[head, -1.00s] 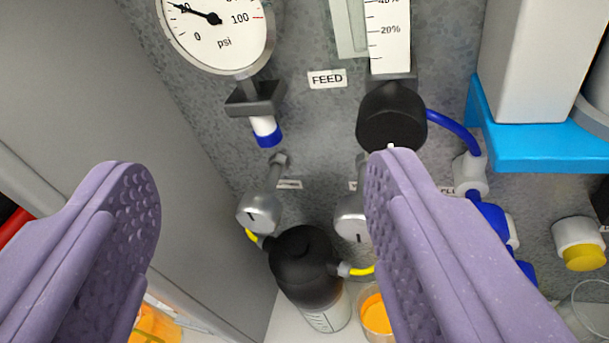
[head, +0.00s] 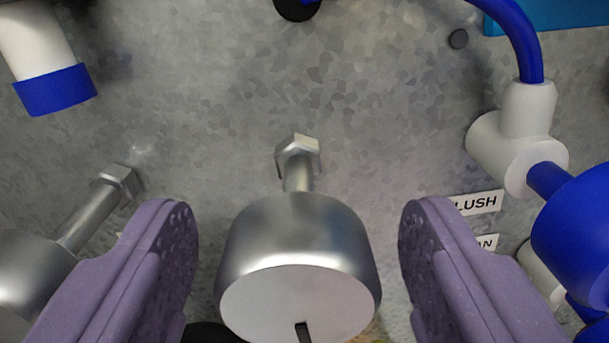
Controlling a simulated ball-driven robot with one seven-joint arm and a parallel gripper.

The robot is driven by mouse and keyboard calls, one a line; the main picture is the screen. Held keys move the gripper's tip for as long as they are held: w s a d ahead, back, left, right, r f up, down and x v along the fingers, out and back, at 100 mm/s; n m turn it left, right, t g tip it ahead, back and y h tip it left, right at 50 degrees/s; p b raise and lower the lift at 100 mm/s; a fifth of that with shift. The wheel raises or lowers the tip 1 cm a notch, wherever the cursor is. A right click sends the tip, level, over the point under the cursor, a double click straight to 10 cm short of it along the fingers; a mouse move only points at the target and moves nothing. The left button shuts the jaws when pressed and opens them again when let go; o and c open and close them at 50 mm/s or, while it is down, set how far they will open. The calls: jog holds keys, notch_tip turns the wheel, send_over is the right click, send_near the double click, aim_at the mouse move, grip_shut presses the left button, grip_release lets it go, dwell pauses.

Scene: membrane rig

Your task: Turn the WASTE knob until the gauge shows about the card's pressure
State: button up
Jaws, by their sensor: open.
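My gripper (head: 302,212) is open, with its two purple fingers on either side of a silver round knob (head: 298,250). Gaps show between the knob and both fingers. The knob has a dark pointer mark low on its flat face and sits on a stem from the grey panel. A second silver knob (head: 35,262) is at the left edge, partly behind the left finger. No readable label shows for either knob, so I cannot tell from now which is WASTE. The gauge and the card are out of view.
A white fitting (head: 515,140) with blue tubing (head: 522,45) and a blue part (head: 575,235) stand right of the right finger. A partly hidden FLUSH label (head: 477,202) is near them. A white and blue fitting (head: 50,75) is at upper left.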

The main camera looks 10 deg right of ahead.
jog(key=shift+w+d, duration=0.15)
jog(key=shift+w, duration=0.3)
jog(key=c, duration=1)
jog(key=shift+c, duration=0.2)
